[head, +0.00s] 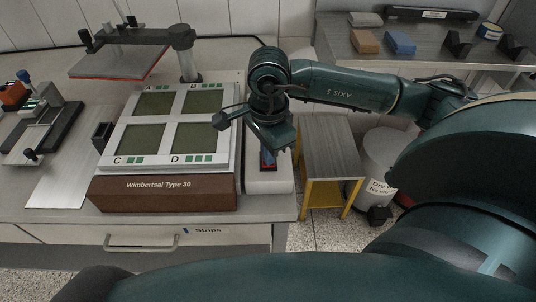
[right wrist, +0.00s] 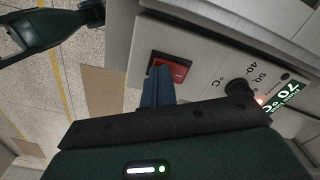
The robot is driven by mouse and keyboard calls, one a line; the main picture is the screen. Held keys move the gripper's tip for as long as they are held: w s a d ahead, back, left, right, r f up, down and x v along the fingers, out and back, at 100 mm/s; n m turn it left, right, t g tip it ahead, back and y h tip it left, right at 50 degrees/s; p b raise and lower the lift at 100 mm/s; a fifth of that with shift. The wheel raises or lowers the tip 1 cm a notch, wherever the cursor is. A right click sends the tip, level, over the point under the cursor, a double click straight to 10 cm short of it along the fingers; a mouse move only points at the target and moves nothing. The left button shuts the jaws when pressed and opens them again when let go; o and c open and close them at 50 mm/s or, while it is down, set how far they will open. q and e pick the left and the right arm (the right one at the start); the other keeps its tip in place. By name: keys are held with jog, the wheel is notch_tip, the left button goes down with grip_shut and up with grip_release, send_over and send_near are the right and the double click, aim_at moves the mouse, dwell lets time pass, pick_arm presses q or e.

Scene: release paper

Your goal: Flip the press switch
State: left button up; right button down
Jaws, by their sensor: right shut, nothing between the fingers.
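The press (head: 165,193) is a brown-fronted unit labelled "Wimbertsal Type 30" with a white top of four green panels marked A to D. A white control box (head: 268,183) sits at its right side. The red switch (right wrist: 178,66) is on this box's panel in the right wrist view, beside a black temperature knob (right wrist: 238,88). My right gripper (head: 268,162) is shut and empty over the box. In the right wrist view its blue fingertips (right wrist: 158,76) are at the switch and partly cover it; contact cannot be told. My left gripper is not in view.
The press's raised upper plate (head: 118,62) hangs on an arm at the back left. A small device (head: 40,120) stands at the far left. A side table (head: 330,150) with yellow legs and a white bin (head: 378,150) stand right of the bench.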

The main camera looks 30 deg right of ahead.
jog(key=shift+r+p, duration=1.9)
jog(key=shift+r, duration=1.5)
